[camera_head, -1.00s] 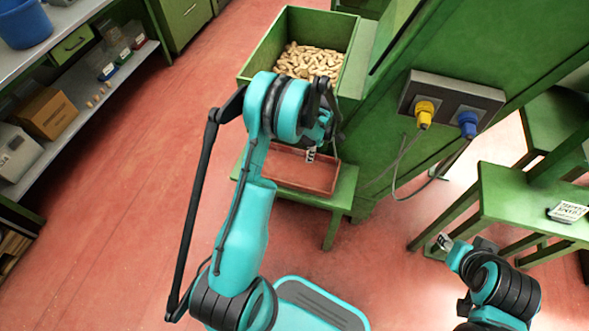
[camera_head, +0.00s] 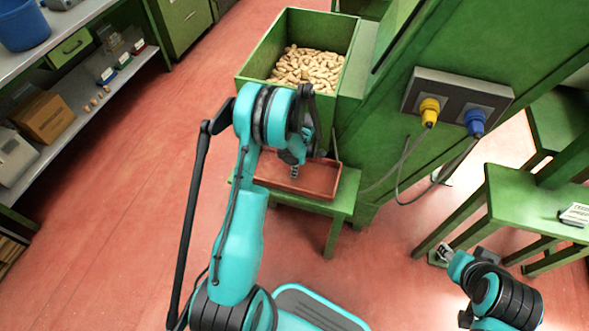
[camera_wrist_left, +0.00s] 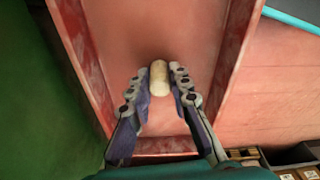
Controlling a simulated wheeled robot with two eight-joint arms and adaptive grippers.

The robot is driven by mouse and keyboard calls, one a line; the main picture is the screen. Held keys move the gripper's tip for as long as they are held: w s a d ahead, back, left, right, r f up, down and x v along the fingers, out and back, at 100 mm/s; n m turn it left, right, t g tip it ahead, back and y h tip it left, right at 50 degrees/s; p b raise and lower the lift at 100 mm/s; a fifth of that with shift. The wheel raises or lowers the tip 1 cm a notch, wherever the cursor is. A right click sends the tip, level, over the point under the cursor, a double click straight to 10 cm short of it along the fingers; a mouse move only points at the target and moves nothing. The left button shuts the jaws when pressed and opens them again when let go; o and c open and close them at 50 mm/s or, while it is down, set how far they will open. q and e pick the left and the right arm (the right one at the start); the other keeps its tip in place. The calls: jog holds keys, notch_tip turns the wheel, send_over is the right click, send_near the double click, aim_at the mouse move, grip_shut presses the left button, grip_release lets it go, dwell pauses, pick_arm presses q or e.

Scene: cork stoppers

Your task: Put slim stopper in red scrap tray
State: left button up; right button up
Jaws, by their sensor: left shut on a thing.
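The red scrap tray (camera_head: 322,178) sits on a low green stand below the green bin. In the left wrist view its red floor and walls (camera_wrist_left: 88,62) fill the middle of the picture. My left gripper (camera_head: 294,172) is over the tray, pointing down. In the left wrist view its fingers (camera_wrist_left: 160,92) are shut on a pale, slim cork stopper (camera_wrist_left: 158,78), one finger on each side. The stopper is over the tray floor; I cannot tell whether it touches it. My right gripper (camera_head: 444,253) is at the lower right, away from the tray, too small to judge.
A green bin (camera_head: 262,62) full of corks (camera_head: 308,68) stands behind the tray. A green machine panel with yellow and blue plugs (camera_head: 429,108) is to the right. A green table (camera_head: 525,205) stands at the right. Red floor is open at left.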

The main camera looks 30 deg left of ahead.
pick_arm(q)
jog(key=o, duration=0.6)
jog(key=shift+f, duration=0.15)
jog(key=shift+o, duration=0.2)
jog(key=d+r+m+t+p, duration=0.1)
jog(key=d+r+m+p, duration=0.1)
jog(key=r, duration=0.8)
jog(key=d+r+m+p, duration=0.2)
jog(key=r+p, duration=0.1)
jog(key=r, duration=0.7)
jog(key=s+d+r+m+t, duration=0.3)
jog(key=s+d+r+m, duration=0.3)
jog(key=s+m, duration=0.3)
jog(key=s+d+r+m+t+h, duration=0.1)
jog(key=s+d+r+m+t, duration=0.2)
jog(key=s+d+r+m, duration=0.3)
jog(key=shift+s+r+m+t, duration=0.4)
jog(key=shift+s+r+m, duration=0.2)
jog(key=shift+s+m, duration=1.3)
